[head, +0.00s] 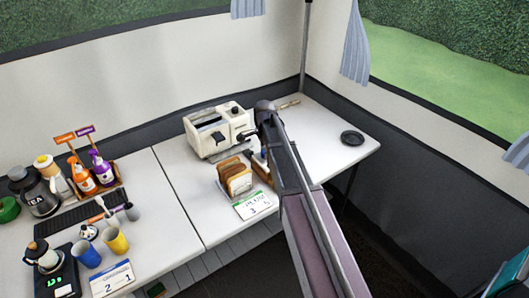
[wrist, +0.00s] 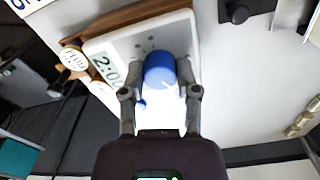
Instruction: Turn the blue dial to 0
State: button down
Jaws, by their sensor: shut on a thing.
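The blue dial (wrist: 160,70) sits on the front of a white timer (wrist: 105,45) with a digital display that seems to read 2:00, partly cut off by the dial and finger. My gripper (wrist: 160,92) has one finger on each side of the dial and is shut on it. A small blue pointer shows at the dial's lower left. The timer rests against a wooden board or stand (wrist: 130,17). In the head view my arm hides most of the timer and the dial.
A cream toaster (head: 207,140) stands left of my arm on the white table (head: 318,135). A rack of toast slices (head: 238,181) and a number card (head: 251,206) are near the front edge. A black round dish (head: 352,138) lies to the right. Bottles and cups stand far left.

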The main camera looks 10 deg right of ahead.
jog(key=shift+n, duration=0.3)
jog(key=n, duration=1.1)
dwell(0.4)
jog(key=shift+c, duration=1.7)
grip_release()
